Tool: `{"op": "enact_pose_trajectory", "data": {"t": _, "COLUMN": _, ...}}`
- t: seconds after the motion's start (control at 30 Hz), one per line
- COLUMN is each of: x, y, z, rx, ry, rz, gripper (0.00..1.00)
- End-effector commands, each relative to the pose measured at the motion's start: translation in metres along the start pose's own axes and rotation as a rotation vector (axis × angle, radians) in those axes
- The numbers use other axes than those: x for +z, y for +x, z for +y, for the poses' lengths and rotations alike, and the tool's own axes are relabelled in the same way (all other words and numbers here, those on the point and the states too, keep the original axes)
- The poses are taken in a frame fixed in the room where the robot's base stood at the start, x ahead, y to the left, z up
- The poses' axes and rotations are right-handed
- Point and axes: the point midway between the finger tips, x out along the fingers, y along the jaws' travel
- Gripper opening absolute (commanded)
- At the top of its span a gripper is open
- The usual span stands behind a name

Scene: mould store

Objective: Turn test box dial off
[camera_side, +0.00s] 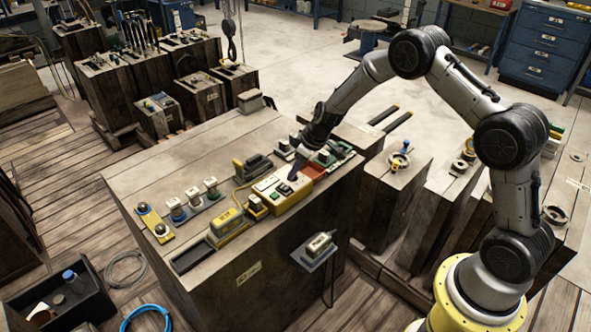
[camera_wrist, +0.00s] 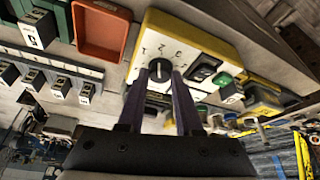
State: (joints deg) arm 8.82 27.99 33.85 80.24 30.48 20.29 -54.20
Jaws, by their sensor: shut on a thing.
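The test box (camera_side: 268,187) is a cream and yellow box on the wooden block top in the side view. It fills the upper middle of the wrist view (camera_wrist: 205,45). Its black dial (camera_wrist: 160,66) sits near one end of the face, with printed numbers around it. My gripper (camera_wrist: 161,78) is at the dial, its two dark purple fingers shut on it from both sides. In the side view my gripper (camera_side: 296,171) reaches down onto the box and hides the dial. Which mark the dial points to is not clear. Dark switches (camera_wrist: 203,68) sit beside the dial.
A red-orange tray (camera_wrist: 101,30) lies close beside the box. A yellow-based device (camera_side: 228,226) and a row of small white-topped units (camera_side: 194,194) stand on the block's left part. A bracket with a small device (camera_side: 318,246) sticks out from the front.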

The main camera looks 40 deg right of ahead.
Motion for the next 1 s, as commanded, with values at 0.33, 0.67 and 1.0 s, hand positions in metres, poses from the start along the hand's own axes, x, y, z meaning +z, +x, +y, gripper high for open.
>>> {"op": "enact_pose_trajectory", "data": {"t": 0.33, "x": -0.0013, "y": 0.0001, "z": 0.0049, "rx": -0.118, "ry": -0.290, "rz": 0.002, "gripper": 0.00}}
{"op": "enact_pose_trajectory", "data": {"t": 0.67, "x": -0.0022, "y": 0.0013, "z": 0.0073, "rx": -0.239, "ry": -0.583, "rz": 0.000, "gripper": 0.00}}
{"op": "enact_pose_trajectory", "data": {"t": 1.0, "x": -0.0041, "y": 0.0025, "z": 0.0094, "rx": -0.360, "ry": -0.873, "rz": -0.001, "gripper": 0.00}}
